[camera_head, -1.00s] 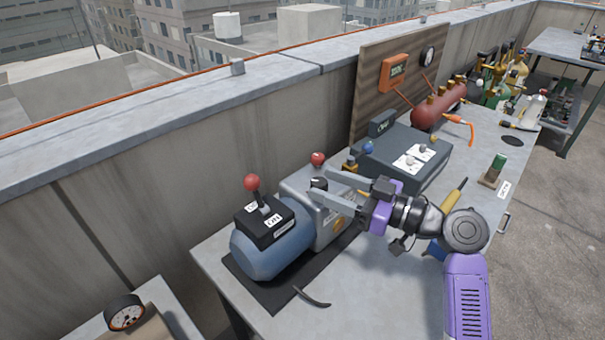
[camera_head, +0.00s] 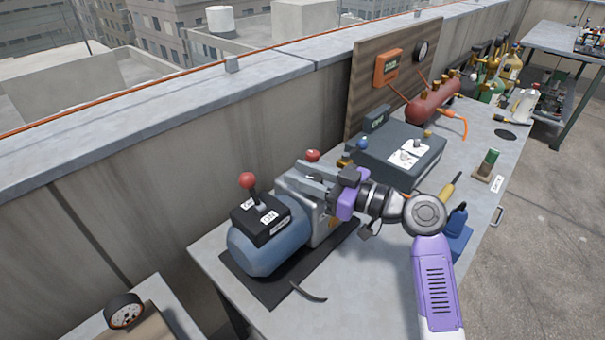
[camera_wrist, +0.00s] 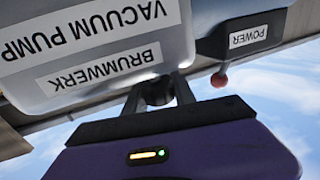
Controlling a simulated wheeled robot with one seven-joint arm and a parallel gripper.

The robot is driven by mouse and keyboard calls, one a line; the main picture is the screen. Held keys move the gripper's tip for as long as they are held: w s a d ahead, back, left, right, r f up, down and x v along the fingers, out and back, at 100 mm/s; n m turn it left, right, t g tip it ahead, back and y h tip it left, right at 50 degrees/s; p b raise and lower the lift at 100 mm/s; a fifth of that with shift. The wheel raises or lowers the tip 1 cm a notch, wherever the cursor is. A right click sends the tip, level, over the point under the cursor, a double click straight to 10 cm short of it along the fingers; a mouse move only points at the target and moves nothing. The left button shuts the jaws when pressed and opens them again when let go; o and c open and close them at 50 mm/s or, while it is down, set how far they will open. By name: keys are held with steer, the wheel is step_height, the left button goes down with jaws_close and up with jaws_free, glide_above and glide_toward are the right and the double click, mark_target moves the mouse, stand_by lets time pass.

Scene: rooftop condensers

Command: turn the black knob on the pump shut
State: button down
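The vacuum pump stands at the left end of the bench, with a blue motor (camera_head: 268,248) and a grey body (camera_head: 325,229). Its label appears upside down in the wrist view. The black knob (camera_wrist: 158,92) on the pump shows in the wrist view between my two fingers, which close in on it from both sides. In the head view my fingers cover the knob.
A black switch box (camera_head: 262,222) with a red-tipped lever (camera_head: 248,181) sits on the motor, left of my fingers. A red ball (camera_head: 313,155) is just behind them. A dark grey unit (camera_head: 395,150) stands to the right.

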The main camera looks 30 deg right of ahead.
steer(key=shift+m+t+h, duration=0.3)
steer(key=shift+h, duration=0.1)
steer(key=m+t+h, duration=0.1)
steer(key=h, duration=0.1)
steer(key=shift+w+d+m+h, duration=0.1)
steer(key=shift+d+m+h, duration=0.05)
steer(key=shift+m+h, duration=0.2)
steer(key=shift+d+r+m+t+h+p, duration=0.15)
steer(key=shift+m+t+h+p, duration=0.25)
steer(key=shift+m+h+p, duration=0.45)
steer(key=shift+w+d+m+h+p, duration=0.1)
steer(key=shift+d+m+h+p, duration=0.1)
steer(key=shift+m+h+p, duration=0.7)
steer(key=shift+d+t+h+p, duration=0.1)
steer(key=shift+t+h+p, duration=0.2)
steer(key=shift+h+p, duration=0.45)
steer(key=shift+d+f+h, duration=0.1)
steer(key=shift+f+h, duration=0.1)
steer(key=shift+h, duration=0.15)
steer(key=c, duration=1)
jaws_free()
steer(key=shift+c, duration=0.2)
